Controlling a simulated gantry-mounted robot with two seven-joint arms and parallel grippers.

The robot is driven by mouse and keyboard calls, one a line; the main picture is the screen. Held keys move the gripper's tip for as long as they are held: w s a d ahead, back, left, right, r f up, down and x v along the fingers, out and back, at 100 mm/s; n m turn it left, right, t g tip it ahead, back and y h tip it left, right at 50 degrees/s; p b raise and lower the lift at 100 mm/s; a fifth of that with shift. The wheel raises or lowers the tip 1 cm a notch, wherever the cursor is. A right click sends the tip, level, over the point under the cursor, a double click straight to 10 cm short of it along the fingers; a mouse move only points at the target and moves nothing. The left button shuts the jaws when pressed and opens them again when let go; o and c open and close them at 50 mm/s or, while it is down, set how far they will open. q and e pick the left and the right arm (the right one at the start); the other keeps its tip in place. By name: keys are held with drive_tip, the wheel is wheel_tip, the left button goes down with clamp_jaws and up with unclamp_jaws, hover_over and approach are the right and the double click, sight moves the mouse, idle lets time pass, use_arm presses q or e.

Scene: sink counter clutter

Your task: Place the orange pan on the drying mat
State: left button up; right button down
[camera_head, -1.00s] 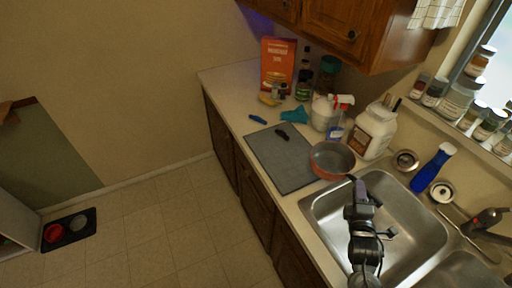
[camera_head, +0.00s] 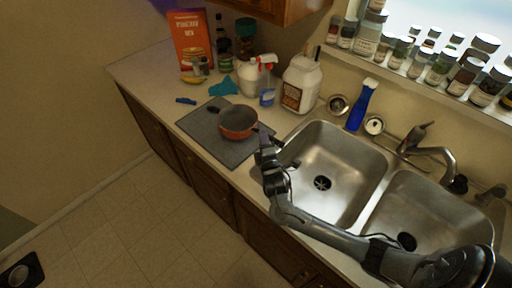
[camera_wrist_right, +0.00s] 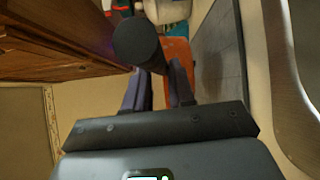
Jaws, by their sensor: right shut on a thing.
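The orange pan (camera_head: 238,122) has a grey inside and is over the right part of the grey drying mat (camera_head: 228,153); I cannot tell if it touches the mat. My right gripper (camera_head: 266,143) is at the pan's near right side, shut on its handle. In the right wrist view the fingers (camera_wrist_right: 160,75) close around a dark round-ended handle, with part of the orange pan (camera_wrist_right: 179,52) behind them and the mat (camera_wrist_right: 222,45) to the right. My left gripper is out of view.
A small black item (camera_head: 213,109) lies on the mat's far left part. A teal cloth (camera_head: 223,87), a spray bottle (camera_head: 267,82) and a large white jar (camera_head: 299,84) stand or lie behind it. The double sink (camera_head: 335,165) is to the right.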

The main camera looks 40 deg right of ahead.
drive_tip(key=shift+w+a+f, duration=0.2)
drive_tip(key=shift+w+f, duration=0.2)
drive_tip(key=shift+f, duration=0.5)
drive_tip(key=shift+w+a+f, duration=0.15)
drive_tip(key=shift+w+f, duration=0.3)
drive_tip(key=shift+f, duration=0.4)
drive_tip(key=shift+w+a+f, duration=0.2)
drive_tip(key=shift+w+f, duration=0.2)
drive_tip(key=shift+f, duration=0.65)
drive_tip(key=c, duration=1)
unclamp_jaws()
drive_tip(key=shift+o, duration=0.2)
drive_tip(key=shift+f, duration=0.1)
drive_tip(key=shift+s+a, duration=0.1)
drive_tip(key=shift+s, duration=0.05)
drive_tip(key=v, duration=1.1)
drive_tip(key=shift+s+a, duration=0.15)
drive_tip(key=shift+s, duration=0.2)
